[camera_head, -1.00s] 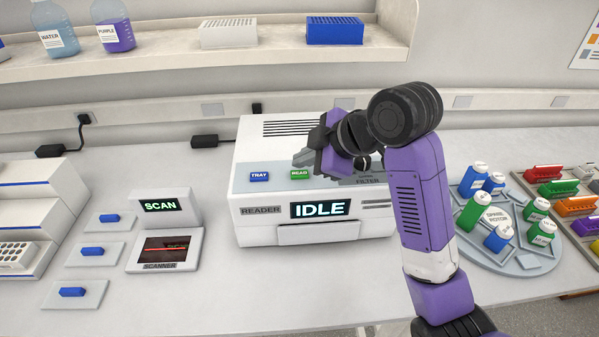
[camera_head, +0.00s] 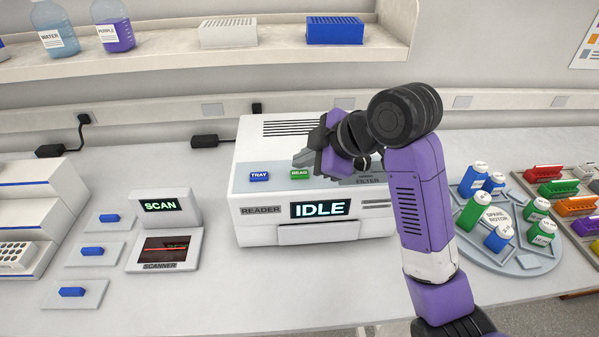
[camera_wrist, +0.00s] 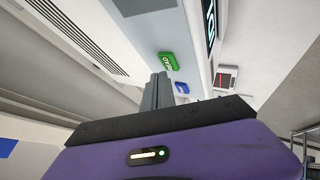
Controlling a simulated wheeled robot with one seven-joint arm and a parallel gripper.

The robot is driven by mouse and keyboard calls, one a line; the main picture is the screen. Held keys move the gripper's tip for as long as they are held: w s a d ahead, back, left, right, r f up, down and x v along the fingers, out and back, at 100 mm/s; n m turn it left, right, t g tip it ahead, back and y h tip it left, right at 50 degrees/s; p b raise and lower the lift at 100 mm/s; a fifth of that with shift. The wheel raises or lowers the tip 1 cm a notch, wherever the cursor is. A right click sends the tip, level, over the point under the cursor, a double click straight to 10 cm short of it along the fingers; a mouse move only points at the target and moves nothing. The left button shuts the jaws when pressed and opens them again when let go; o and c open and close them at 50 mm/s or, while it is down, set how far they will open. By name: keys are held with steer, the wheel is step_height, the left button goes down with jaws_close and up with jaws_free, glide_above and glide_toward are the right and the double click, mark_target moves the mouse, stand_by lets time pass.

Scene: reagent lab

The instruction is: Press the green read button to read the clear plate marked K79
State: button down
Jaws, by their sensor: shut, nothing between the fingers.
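The plate reader (camera_head: 262,215) stands on the bench, and its display (camera_head: 319,209) reads IDLE. The green READ button (camera_head: 300,174) is on its top face, right of the blue TRAY button (camera_head: 259,176). My gripper (camera_head: 301,160) is shut and empty, its fingertips just behind the green button. In the wrist view, the shut fingers (camera_wrist: 157,92) point toward the green button (camera_wrist: 168,61), with the blue button (camera_wrist: 182,88) beyond it. A small gap seems to show between fingertips and button. The reader's front drawer looks closed. No plate marked K79 can be made out.
A scanner (camera_head: 166,250) with a SCAN display stands left of the reader. A spare rotor (camera_head: 503,243) with bottles is at the right, beside coloured racks (camera_head: 576,206). A shelf (camera_head: 200,65) runs above. The bench front is clear.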

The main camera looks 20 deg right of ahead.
mark_target(303, 175)
steer(key=shift+f, duration=0.35)
steer(key=shift+f, duration=0.4)
stand_by(0.8)
steer(key=shift+r, duration=0.1)
steer(key=shift+r+p, duration=0.55)
steer(key=shift+r, duration=0.2)
step_height(303, 175, up, 5)
steer(key=p, duration=0.4)
stand_by(0.8)
